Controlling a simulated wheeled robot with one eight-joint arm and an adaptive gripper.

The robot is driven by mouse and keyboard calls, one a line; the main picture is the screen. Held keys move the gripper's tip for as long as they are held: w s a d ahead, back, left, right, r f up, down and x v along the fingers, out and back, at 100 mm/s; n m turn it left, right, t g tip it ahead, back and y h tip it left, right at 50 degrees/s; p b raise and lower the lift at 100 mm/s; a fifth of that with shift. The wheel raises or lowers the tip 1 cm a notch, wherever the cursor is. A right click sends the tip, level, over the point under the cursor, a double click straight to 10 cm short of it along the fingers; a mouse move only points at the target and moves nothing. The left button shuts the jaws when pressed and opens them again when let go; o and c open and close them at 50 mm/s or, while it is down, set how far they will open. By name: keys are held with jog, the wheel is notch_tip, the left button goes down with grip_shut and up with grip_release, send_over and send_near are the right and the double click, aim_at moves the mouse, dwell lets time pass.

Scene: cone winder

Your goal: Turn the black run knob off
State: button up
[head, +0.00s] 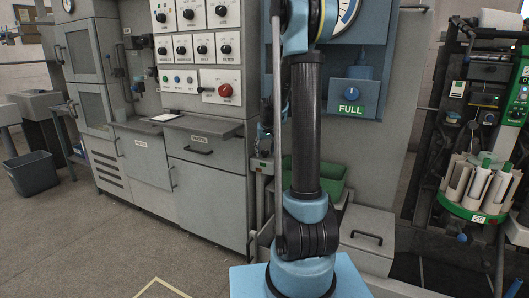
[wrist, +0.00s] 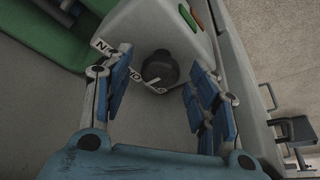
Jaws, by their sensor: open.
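In the wrist view the black run knob (wrist: 160,68) is a round dark knob on the face of a pale grey box. White labels with black letters lie beside it. One label seems to read ON, and the other is partly hidden by the knob. My gripper (wrist: 161,60) is open, with one blue finger on each side of the knob in the picture. Gaps show between both fingers and the knob, and I see no contact. I cannot make out the run knob there.
A green button (wrist: 188,18) and a red button (wrist: 206,43) sit on the box near the knob. A green tray (wrist: 45,35) lies at the left. In the head view a grey panel with several dials (head: 192,45) and drawers (head: 205,140) stands left of my arm.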

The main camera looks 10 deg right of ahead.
aim_at(265, 151)
jog(key=shift+r, duration=0.1)
jog(key=shift+s+r, duration=0.1)
jog(key=shift+r, duration=0.1)
jog(key=shift+s+r, duration=0.9)
jog(key=shift+r, duration=0.15)
jog(key=s, duration=1.1)
jog(key=shift+d, duration=0.2)
jog(key=shift+s, duration=0.15)
